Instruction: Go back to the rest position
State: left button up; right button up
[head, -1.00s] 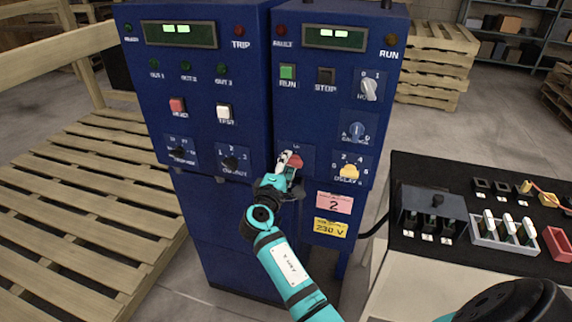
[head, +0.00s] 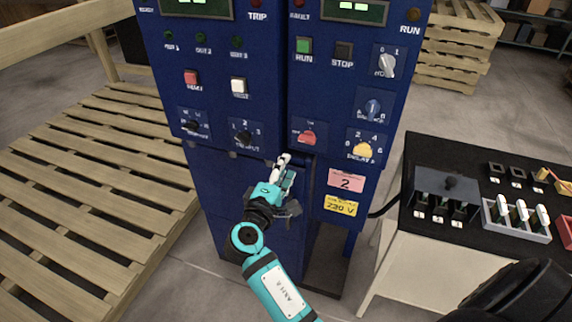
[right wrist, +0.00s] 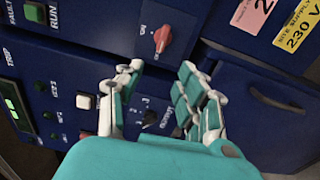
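My right gripper (head: 286,172) is in front of the blue control cabinet (head: 240,205), just below and left of the red rotary knob (head: 306,138). In the right wrist view its two fingers (right wrist: 160,82) are spread apart with nothing between them. The red knob (right wrist: 162,40) shows beyond the fingertips, clear of them. My left gripper is in neither view.
A black-topped bench (head: 415,238) with switches and breakers stands at the right. Wooden pallets (head: 90,190) lie at the left and more are stacked behind (head: 445,60). A yellow knob (head: 361,149) is right of the red one.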

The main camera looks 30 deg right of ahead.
dwell(0.3)
jog(key=s+a+f+n+g+y, duration=0.15)
jog(key=f+y, duration=0.25)
jog(key=f, duration=0.8)
jog(key=a+f+n+y, duration=0.1)
jog(key=a+f+y, duration=0.2)
jog(key=f, duration=0.9)
jog(key=s+a+f+g+y, duration=0.1)
jog(key=s+f+y, duration=0.1)
jog(key=s+f, duration=0.45)
jog(key=s+a+f+g+y, duration=0.1)
jog(key=s+a+f+g, duration=0.15)
jog(key=f, duration=0.75)
jog(key=s+d+f+m+g+y, duration=0.1)
jog(key=s+f, duration=0.5)
jog(key=s, duration=0.6)
jog(key=s+d+f+m+g+y, duration=0.1)
jog(key=s+f+m, duration=0.3)
jog(key=s, duration=0.8)
jog(key=s+d+f+m+g+y, duration=0.1)
jog(key=s+d+f+m+g, duration=0.1)
jog(key=s+f, duration=0.6)
jog(key=s+m+g, duration=0.1)
jog(key=s, duration=0.3)
jog(key=shift+f+g+y, duration=0.15)
jog(key=shift+g+y, duration=0.15)
jog(key=shift+y, duration=0.1)
